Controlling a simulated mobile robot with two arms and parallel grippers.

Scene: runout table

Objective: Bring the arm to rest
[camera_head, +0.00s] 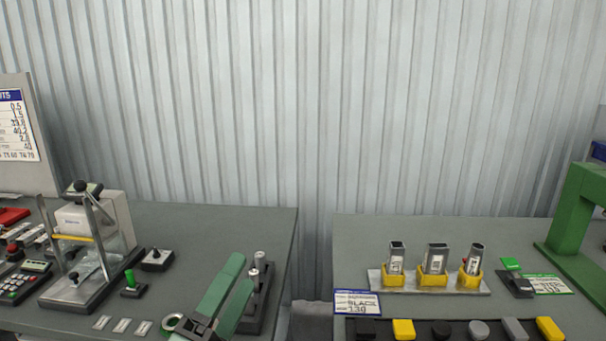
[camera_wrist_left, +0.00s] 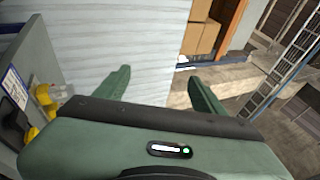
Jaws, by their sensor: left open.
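My left gripper (camera_head: 242,274) shows at the bottom of the head view, in front of the right end of the left table. Its two green fingers point up and away. In the left wrist view the same gripper (camera_wrist_left: 160,84) has its fingers spread wide, with nothing between them. My right gripper is in neither view.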

